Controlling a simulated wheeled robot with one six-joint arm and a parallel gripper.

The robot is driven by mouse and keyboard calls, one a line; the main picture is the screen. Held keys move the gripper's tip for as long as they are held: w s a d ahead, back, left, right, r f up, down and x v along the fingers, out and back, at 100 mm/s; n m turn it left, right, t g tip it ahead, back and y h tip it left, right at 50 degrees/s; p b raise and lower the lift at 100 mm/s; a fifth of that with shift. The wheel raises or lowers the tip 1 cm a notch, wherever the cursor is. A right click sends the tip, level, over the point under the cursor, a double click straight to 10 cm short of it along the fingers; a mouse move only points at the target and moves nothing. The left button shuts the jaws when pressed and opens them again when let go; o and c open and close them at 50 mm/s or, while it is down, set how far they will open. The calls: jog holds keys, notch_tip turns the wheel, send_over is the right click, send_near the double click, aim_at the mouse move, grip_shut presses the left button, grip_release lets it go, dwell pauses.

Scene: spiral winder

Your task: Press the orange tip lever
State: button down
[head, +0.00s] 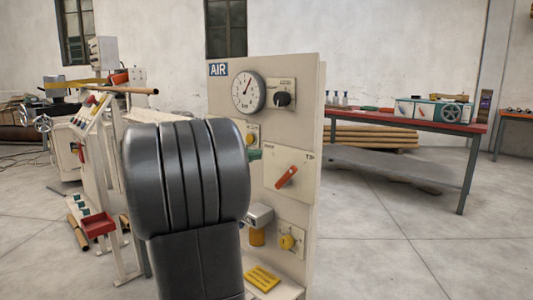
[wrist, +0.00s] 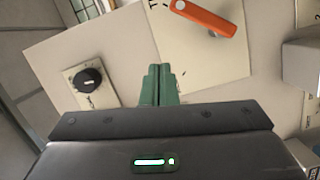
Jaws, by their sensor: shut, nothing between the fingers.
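The orange tip lever (head: 287,177) sits tilted on a pale plate (head: 303,163) on the cream panel's front, right of my arm in the head view. In the wrist view the lever (wrist: 203,15) lies at the top, right of centre, partly cut off by the frame. My gripper's green fingers (wrist: 159,72) are shut with nothing between them. They point toward the panel, below and left of the lever in the wrist view. In the head view only a bit of the green fingers (head: 254,154) shows; my dark arm hides the rest. I cannot tell the gap to the panel.
The panel also carries a gauge (head: 248,92), a black knob (head: 282,99), yellow buttons (head: 287,242) and a grey fitting with an orange bowl (head: 257,237). The black knob also shows in the wrist view (wrist: 88,80). A red-topped workbench (head: 400,121) stands behind right; floor at right is clear.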

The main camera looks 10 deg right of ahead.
jog(key=shift+p+v, duration=0.3)
jog(key=shift+v, duration=1.7)
jog(key=shift+d+r, duration=0.1)
